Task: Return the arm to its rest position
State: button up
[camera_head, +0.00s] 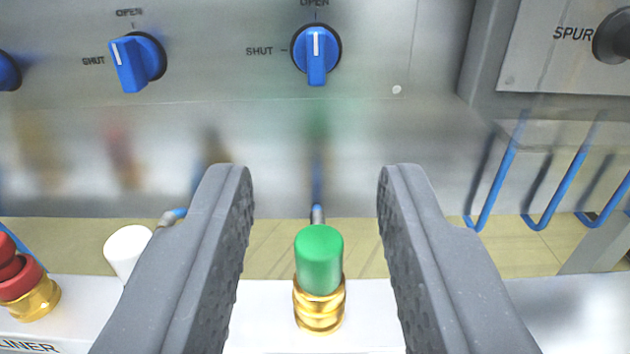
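My gripper (315,200) is open, with its two grey fingers wide apart and nothing between their tips. A green-capped brass fitting (319,262) stands upright on a white ledge (265,318), in the gap between the fingers as seen from the camera. I cannot tell whether it is between them in depth; no finger visibly touches it. The rest of my arm is out of view.
A steel panel ahead carries blue knobs (137,62) and (316,54), marked OPEN and SHUT. A white cap (127,250) and a red-handled brass fitting (27,285) stand left. Blue hooked tubes (492,185) hang right, below a black SPUR knob (612,38).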

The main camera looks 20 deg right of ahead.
jog(key=shift+r, duration=0.1)
jog(key=w+a+r+n+y, duration=0.1)
jog(key=a+r, duration=0.4)
jog(key=r, duration=0.4)
jog(key=a+r+n+y, duration=0.1)
jog(key=a+r+y, duration=0.1)
jog(key=a+r, duration=0.55)
jog(key=s+a+r+n+g+y, duration=0.1)
jog(key=s+a+r, duration=0.3)
jog(key=r, duration=0.3)
jog(key=s+a+r+y+p, duration=0.1)
jog(key=s+a+r, duration=0.3)
jog(key=r, duration=0.3)
jog(key=shift+s+a+n+g+y, duration=0.3)
jog(key=shift+a+n+g, duration=0.1)
jog(key=shift+a, duration=0.05)
